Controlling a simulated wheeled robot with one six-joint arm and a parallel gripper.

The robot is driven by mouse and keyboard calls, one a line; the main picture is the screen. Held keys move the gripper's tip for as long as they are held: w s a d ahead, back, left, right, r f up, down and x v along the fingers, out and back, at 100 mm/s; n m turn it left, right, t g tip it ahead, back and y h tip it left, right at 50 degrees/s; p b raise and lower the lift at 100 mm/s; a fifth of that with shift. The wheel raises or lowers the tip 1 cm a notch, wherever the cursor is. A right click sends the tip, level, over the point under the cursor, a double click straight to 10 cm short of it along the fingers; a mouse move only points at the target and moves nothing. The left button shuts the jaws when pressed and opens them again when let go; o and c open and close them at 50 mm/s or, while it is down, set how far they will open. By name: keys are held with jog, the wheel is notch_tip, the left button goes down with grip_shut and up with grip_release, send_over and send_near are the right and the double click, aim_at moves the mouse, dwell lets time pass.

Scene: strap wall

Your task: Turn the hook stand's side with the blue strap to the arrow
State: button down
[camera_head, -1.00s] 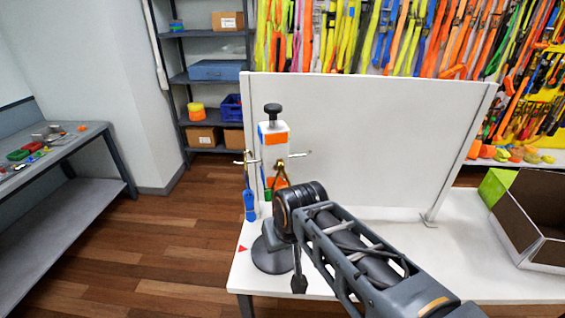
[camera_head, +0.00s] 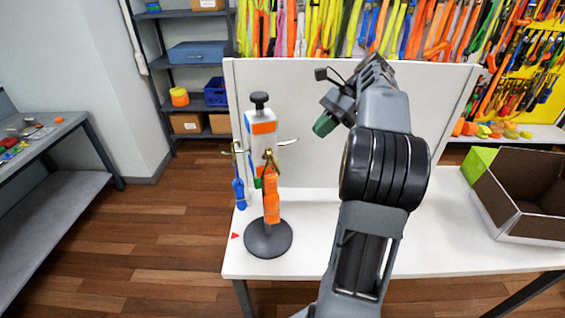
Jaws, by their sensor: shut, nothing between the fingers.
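The hook stand (camera_head: 260,143) is a white post with a black knob on top and a round dark base (camera_head: 268,240), upright at the table's left end. The blue strap (camera_head: 239,194) hangs from its left hook. An orange strap (camera_head: 271,200) hangs from the hook facing me, and a bit of green (camera_head: 258,178) shows behind it. The right hook looks bare. The red arrow (camera_head: 235,235) lies on the table just left of the base. My gripper (camera_head: 325,123) is shut and empty, raised to the right of the stand and apart from it; the arm partly hides it.
A white upright panel (camera_head: 320,160) stands behind the stand on the white table (camera_head: 440,225). An open brown box (camera_head: 525,195) and a green box (camera_head: 479,162) stand at the right. The tabletop between stand and box is clear beneath my arm.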

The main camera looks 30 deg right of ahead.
jog(key=a+r+b+x, duration=0.1)
jog(key=b+x, duration=0.1)
jog(key=x, duration=1)
jog(key=shift+a, duration=0.6)
